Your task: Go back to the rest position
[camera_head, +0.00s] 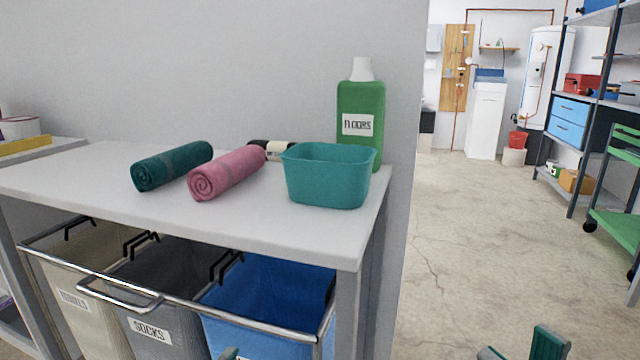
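The tips of my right gripper (519,349) show at the bottom edge, right of the table and over the floor. Its two greenish fingertips stand apart with nothing visible between them. Of my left gripper (228,354), only a small tip shows at the bottom edge, in front of the blue bin. The rest of both grippers is below the picture, so the left one's opening cannot be seen.
The white table (110,170) holds a dark green rolled towel (172,166), a pink rolled towel (228,173), a teal tub (328,178), a green bottle (360,112) and a dark lying bottle (275,150). Labelled bins hang below a metal rail (130,285). Open floor lies right.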

